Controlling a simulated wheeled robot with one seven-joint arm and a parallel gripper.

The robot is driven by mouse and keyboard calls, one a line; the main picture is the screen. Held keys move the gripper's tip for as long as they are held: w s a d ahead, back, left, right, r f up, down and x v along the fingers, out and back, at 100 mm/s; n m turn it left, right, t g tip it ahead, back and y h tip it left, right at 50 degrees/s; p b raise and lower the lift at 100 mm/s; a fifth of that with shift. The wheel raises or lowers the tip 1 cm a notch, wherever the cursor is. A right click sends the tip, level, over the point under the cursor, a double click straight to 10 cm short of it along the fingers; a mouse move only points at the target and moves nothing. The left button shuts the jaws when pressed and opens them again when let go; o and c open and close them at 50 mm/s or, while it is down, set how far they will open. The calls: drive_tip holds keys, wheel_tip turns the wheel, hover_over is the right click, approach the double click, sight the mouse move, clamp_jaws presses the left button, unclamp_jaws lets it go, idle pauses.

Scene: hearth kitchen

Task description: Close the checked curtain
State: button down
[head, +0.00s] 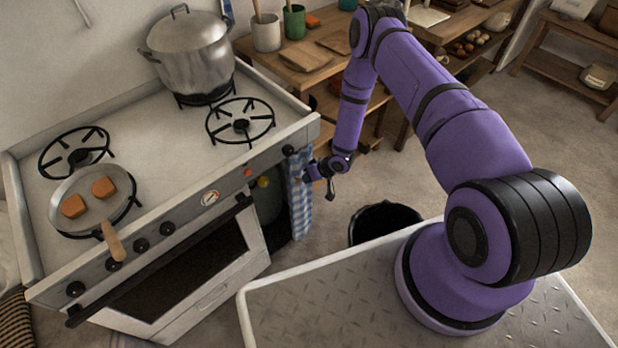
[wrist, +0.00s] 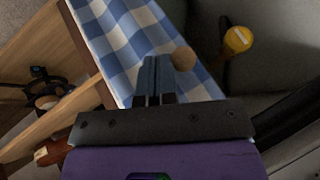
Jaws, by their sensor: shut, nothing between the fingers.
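The blue-and-white checked curtain (head: 300,205) hangs bunched at the right side of an open compartment at the right end of the stove. It also shows in the wrist view (wrist: 125,35), spread across the upper middle. My gripper (head: 331,188) is just right of the curtain in the head view. In the wrist view its fingers (wrist: 156,75) are together and empty, pointing at the curtain's cloth. I cannot tell whether they touch it. A round tan knob or ball (wrist: 184,59) shows just beside the fingertips. The compartment behind the curtain (head: 268,195) is partly visible and dark.
The stove (head: 180,140) bears a large pot (head: 188,50) and a pan (head: 92,205) with two brown pieces. A black bin (head: 383,222) stands on the floor near my gripper. A yellow-topped item (wrist: 238,39) is inside the compartment. Wooden shelving (wrist: 60,120) stands at the left in the wrist view.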

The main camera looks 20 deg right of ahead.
drive_tip(key=s+a, duration=0.3)
drive_tip(key=a, duration=0.5)
drive_tip(key=s+a, duration=0.3)
drive_tip(key=a, duration=0.4)
drive_tip(key=shift+s+a, duration=0.25)
drive_tip(key=shift+a, duration=0.1)
